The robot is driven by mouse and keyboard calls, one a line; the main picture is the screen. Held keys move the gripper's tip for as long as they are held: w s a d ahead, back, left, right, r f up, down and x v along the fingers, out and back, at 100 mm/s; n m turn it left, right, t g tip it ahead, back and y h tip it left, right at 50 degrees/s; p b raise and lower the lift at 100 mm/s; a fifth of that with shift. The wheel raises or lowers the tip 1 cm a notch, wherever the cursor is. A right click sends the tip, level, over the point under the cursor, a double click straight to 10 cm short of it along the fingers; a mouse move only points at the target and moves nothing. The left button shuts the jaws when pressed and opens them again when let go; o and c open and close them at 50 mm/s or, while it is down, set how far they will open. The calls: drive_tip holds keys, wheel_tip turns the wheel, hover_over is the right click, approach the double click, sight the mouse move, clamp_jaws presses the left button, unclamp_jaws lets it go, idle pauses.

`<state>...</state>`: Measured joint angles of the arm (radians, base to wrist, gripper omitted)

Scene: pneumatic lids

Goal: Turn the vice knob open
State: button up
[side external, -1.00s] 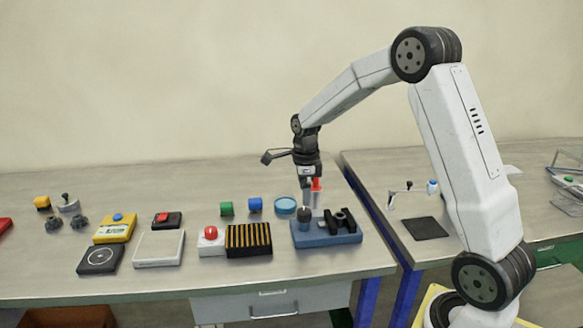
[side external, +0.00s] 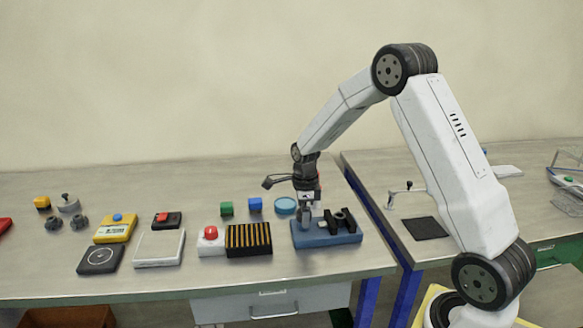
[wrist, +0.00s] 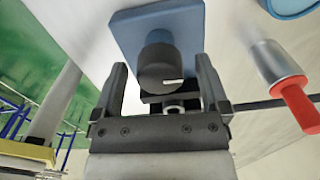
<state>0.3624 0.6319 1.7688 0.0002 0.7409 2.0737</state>
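The blue vice block (side external: 345,238) sits near the front right of the left-hand bench, with black jaw parts on its right half. In the wrist view the blue base (wrist: 185,22) carries a round dark knob (wrist: 158,72) with a white mark. My gripper (side external: 306,214) is down at the knob's end of the block. In the wrist view my gripper (wrist: 160,66) is open, its two fingers on either side of the knob with a visible gap on each side. In the side view the fingers mostly hide the knob.
A red-tipped metal cylinder (wrist: 285,80) stands close beside the vice. A striped black block (side external: 248,240) and a red button box (side external: 211,240) are to the left.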

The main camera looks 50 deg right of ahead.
drive_tip(key=c, duration=1.2)
drive_tip(key=shift+c, duration=0.2)
